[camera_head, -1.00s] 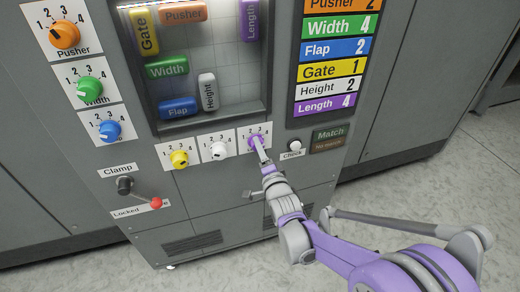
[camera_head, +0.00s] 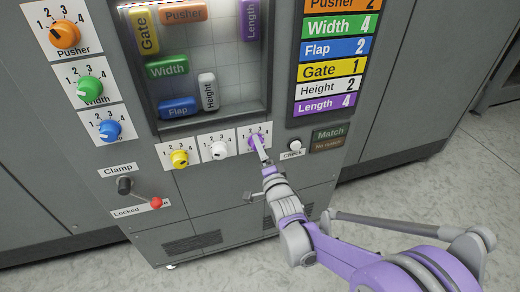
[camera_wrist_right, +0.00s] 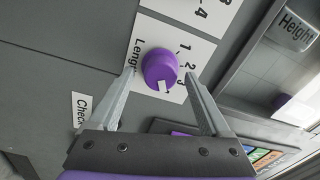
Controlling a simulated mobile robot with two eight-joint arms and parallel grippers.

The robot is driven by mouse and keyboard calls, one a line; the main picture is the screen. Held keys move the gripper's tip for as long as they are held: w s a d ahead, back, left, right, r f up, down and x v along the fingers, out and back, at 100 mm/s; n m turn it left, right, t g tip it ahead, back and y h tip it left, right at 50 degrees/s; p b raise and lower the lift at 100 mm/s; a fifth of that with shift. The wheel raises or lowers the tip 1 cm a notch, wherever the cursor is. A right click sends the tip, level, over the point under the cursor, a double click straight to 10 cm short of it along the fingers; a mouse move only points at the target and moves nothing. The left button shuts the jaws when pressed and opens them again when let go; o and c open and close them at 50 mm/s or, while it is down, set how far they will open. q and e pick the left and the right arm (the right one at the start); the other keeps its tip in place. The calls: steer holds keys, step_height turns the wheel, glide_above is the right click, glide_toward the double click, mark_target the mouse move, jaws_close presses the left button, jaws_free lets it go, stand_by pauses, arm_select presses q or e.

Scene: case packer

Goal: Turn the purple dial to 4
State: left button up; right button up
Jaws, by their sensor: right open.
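The purple dial (camera_head: 254,140) sits on a white number plate low on the machine front. In the right wrist view the purple dial (camera_wrist_right: 160,62) lies between the fingertips of my right gripper (camera_wrist_right: 160,78), with visible gaps on both sides. Its white mark points toward the bottom, slightly right, of that view. The numbers 1 and 2 show beside it; the finger partly hides the rest, so I cannot tell the exact setting. In the head view my right gripper (camera_head: 263,155) is just in front of the dial. My left gripper is not in view.
A white dial (camera_head: 219,149) and yellow dial (camera_head: 180,158) sit left of the purple one. The Check button (camera_head: 295,145) is close on the right. The clamp lever (camera_head: 140,195) is lower left. The Length card (camera_head: 325,104) shows 4.

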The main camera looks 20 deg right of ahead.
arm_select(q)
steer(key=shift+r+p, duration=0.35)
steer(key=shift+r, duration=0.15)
arm_select(e)
steer(key=s, duration=1)
steer(key=shift+s+f, duration=0.15)
steer(key=shift+f, duration=0.05)
steer(key=shift+d, duration=0.1)
steer(key=s+f+n+g, duration=0.5)
steer(key=s+n+g, duration=0.2)
steer(key=s, duration=0.5)
steer(key=s+f+n+g, duration=0.6)
steer(key=s+n, duration=0.1)
steer(key=s, duration=0.6)
arm_select(q)
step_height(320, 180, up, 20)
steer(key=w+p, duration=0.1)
steer(key=p, duration=1.6)
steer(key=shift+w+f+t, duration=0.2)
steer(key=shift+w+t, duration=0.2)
arm_select(e)
step_height(320, 180, up, 20)
steer(key=w, duration=0.1)
steer(key=shift+n, duration=0.4)
